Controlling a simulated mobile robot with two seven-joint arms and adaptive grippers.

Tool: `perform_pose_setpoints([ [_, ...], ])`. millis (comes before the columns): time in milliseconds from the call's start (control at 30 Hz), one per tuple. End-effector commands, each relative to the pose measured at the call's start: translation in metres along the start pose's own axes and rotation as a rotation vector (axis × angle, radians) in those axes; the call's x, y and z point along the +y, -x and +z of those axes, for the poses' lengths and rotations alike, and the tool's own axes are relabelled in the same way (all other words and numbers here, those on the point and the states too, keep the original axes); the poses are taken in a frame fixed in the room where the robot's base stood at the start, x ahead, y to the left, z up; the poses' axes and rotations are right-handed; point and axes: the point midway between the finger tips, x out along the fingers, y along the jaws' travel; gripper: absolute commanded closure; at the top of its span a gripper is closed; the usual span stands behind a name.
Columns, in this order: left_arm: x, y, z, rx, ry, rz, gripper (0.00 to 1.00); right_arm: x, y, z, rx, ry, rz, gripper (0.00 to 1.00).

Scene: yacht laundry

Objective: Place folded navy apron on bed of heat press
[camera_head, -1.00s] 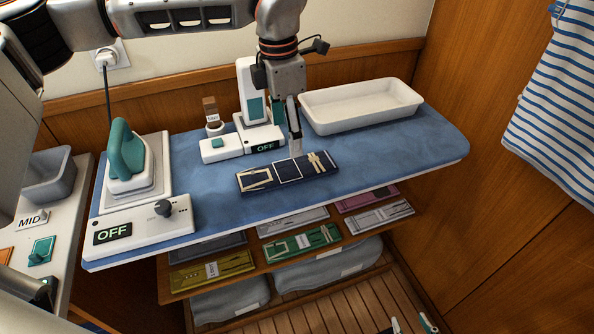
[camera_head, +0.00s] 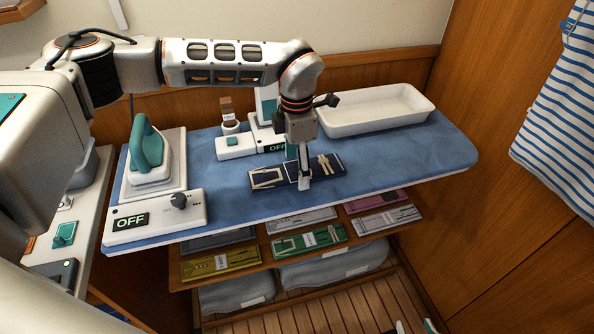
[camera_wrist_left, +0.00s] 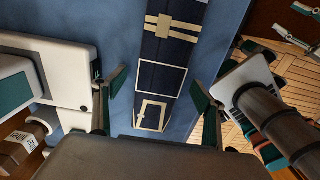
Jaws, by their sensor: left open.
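The folded navy apron (camera_head: 268,180) lies flat on the blue padded board, with pale straps and a white outlined square. My left gripper (camera_head: 304,180) is directly over it, pointing down, and hides part of it. In the left wrist view the apron (camera_wrist_left: 163,80) runs between the two spread fingers of my open left gripper (camera_wrist_left: 158,90); I cannot tell whether they touch it. I cannot clearly identify the heat press bed.
The blue board (camera_head: 400,160) also holds an iron (camera_head: 150,150), a control box reading OFF (camera_head: 130,221), a white device (camera_head: 236,146) and a white tray (camera_head: 375,110). Shelves below hold several folded cloths (camera_head: 307,240). A striped cloth (camera_head: 565,100) hangs at right.

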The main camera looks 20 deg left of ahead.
Motion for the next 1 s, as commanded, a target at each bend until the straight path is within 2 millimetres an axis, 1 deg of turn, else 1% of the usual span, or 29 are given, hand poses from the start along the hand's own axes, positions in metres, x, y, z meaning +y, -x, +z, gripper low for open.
perform_pose_setpoints([
  [233,0.0,-0.002,0.0,0.0,0.0,0.001,0.29,0.001,0.0,0.002,-0.003,0.003,0.001,0.6],
  [267,0.0,-0.002,0.0,0.0,0.0,0.001,0.37,0.001,0.0,0.002,-0.003,0.004,0.0,0.6],
  [300,0.0,-0.002,0.0,0.0,0.0,0.0,0.47,0.001,0.0,0.003,-0.005,0.004,0.0,0.6],
  [400,0.0,-0.002,0.0,0.0,0.0,0.0,0.72,0.001,0.0,0.004,-0.008,0.004,0.0,0.6],
  [467,0.0,-0.002,0.0,0.0,0.0,0.001,0.72,0.001,0.0,0.005,-0.009,0.004,0.0,0.6],
  [500,0.0,-0.001,0.0,-0.001,0.0,0.001,0.76,0.001,-0.001,0.006,-0.01,0.004,0.0,0.6],
  [767,0.0,0.0,0.0,-0.001,0.0,0.001,0.76,0.001,-0.001,0.006,-0.011,0.004,0.0,0.6],
  [867,0.0,0.005,0.001,-0.001,0.0,0.002,0.76,0.001,-0.001,0.006,-0.011,0.004,0.0,0.6],
  [967,0.001,0.014,0.001,-0.002,0.0,0.003,0.76,0.001,-0.001,0.006,-0.01,0.004,0.0,0.6],
  [1000,0.001,0.02,0.001,-0.003,-0.001,0.004,0.76,0.001,-0.001,0.006,-0.009,0.004,0.0,0.6],
])
